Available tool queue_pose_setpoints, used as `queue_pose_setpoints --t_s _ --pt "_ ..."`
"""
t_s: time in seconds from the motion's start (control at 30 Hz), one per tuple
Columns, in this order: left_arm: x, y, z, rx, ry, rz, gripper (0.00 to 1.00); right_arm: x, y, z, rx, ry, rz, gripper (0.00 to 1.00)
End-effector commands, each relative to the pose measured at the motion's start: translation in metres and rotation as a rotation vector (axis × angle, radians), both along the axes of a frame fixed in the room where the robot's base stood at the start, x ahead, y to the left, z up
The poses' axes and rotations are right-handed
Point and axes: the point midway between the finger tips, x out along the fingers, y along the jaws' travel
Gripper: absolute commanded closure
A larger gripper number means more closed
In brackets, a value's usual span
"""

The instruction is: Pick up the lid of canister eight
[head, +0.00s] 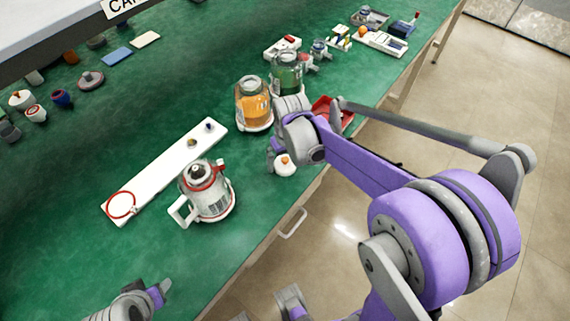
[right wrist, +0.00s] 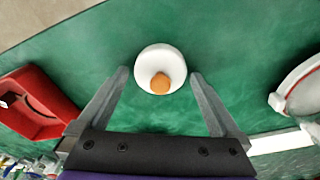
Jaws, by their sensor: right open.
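A white round lid with an orange knob (right wrist: 161,69) lies on the green table. In the head view the lid (head: 285,166) is near the table's front edge, partly hidden by my right gripper (head: 274,160). In the right wrist view my right gripper (right wrist: 159,76) is open and empty, with its fingertips at either side of the lid's near part. I cannot tell whether they are level with it. No number eight is readable on any canister. My left gripper (head: 163,291) is at the bottom left, away from the lid; its jaws are unclear.
A white jug with a red ring (head: 207,205) stands left of the lid. An orange-filled canister (head: 253,106) and a green-filled canister (head: 287,75) stand behind. A red tray (right wrist: 40,105) is close by. A white strip (head: 165,168) lies behind the jug.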

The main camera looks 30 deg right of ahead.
Motion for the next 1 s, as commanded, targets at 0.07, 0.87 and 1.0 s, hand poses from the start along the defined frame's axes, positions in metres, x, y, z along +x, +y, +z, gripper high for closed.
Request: queue_pose_setpoints --t_s 0.07,0.87,1.0 --pt "0.0 0.0 0.0 0.0 0.0 0.0 0.46 0.0 0.0 -0.001 0.0 0.0 0.0 0.0" --pt "0.0 0.0 0.001 0.0 0.0 0.0 0.46 0.0 0.0 0.004 0.0 0.0 0.0 0.72" --pt "0.0 0.0 0.004 0.0 -0.001 0.0 0.46 0.0 0.0 0.024 0.0 -0.001 0.0 0.72"
